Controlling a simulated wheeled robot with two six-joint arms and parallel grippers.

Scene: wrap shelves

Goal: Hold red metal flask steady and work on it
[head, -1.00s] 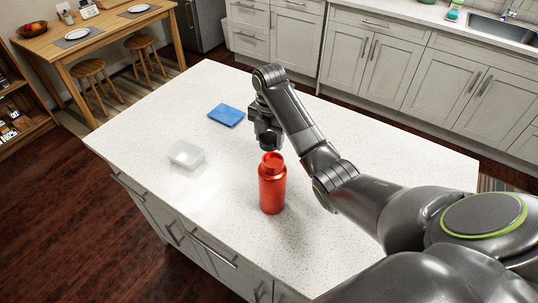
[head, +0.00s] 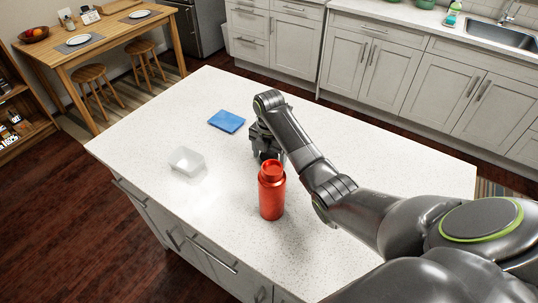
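The red metal flask (head: 271,194) stands upright on the white speckled island counter (head: 350,235), with its red cap on top. My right gripper (head: 266,155) is just behind the flask's cap, pointing down towards the counter. Its fingertips are partly hidden behind the flask, so I cannot tell how wide they are or whether they touch it. My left gripper is not in view.
A small clear container (head: 187,161) stands on the counter to the left of the flask. A folded blue cloth (head: 227,121) lies farther back. The counter's near edge is close in front of the flask. The right part of the counter is bare.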

